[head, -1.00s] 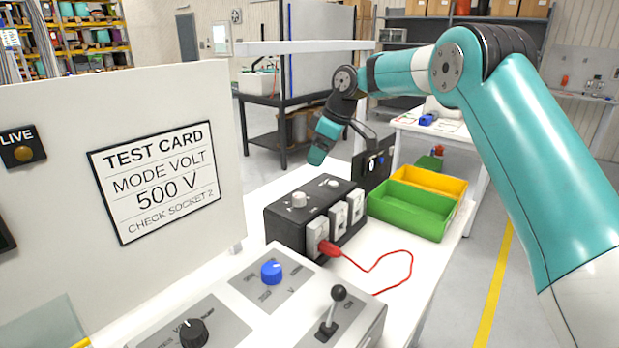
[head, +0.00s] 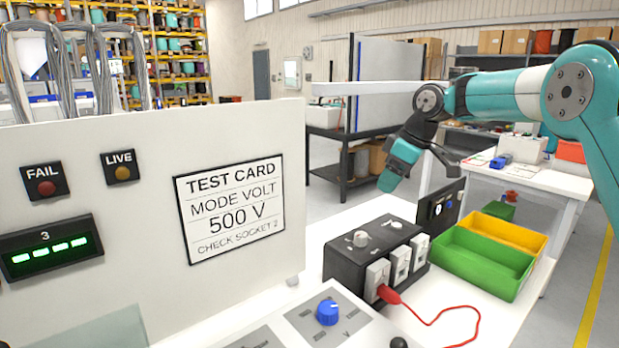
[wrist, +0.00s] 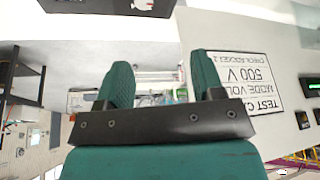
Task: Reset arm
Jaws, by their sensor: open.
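My gripper (head: 388,183) hangs above the table, behind the black socket box, with nothing in it. In the wrist view my gripper (wrist: 163,85) shows two teal fingers standing well apart, with free space between them. In the head view its fingers overlap, so the gap does not show there. My teal and white arm reaches in from the right.
A black socket box (head: 345,262) has a red plug (head: 388,294) in its left socket. Green (head: 480,265) and yellow (head: 515,236) bins stand to its right. A panel with a test card (head: 230,208) rises at left; a blue knob (head: 328,312) sits in front.

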